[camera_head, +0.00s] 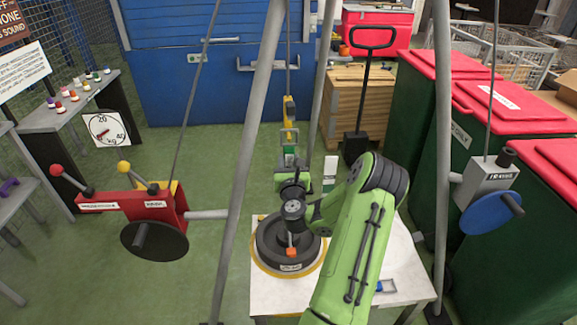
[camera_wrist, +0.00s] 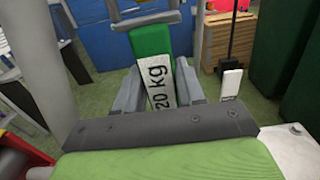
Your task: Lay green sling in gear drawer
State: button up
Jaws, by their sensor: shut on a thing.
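My gripper (camera_wrist: 157,92) is shut on the green sling (camera_wrist: 152,42), with its white "20 kg" label between the fingers. In the head view my gripper (camera_head: 290,172) is in the middle, and a green part of the sling (camera_head: 289,135) shows beyond it. A yellow hook block (camera_head: 289,110) hangs on a line just above the sling. I cannot tell whether the sling is still attached to it. A blue cabinet (camera_head: 170,85) with silver handles stands at the back. No open drawer shows, and I cannot tell which is the gear drawer.
Grey tripod legs (camera_head: 245,150) rise around my arm. A black round weight (camera_head: 270,240) sits on the white table (camera_head: 400,265) below. A red winch (camera_head: 150,205) is left and a grey one (camera_head: 487,180) right. A wooden crate (camera_head: 345,95) and red-lidded green bins stand at right.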

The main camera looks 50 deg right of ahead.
jog(key=shift+b+v, duration=3.2)
jog(key=shift+v, duration=0.05)
jog(key=shift+s+a, duration=0.15)
jog(key=shift+a, duration=0.05)
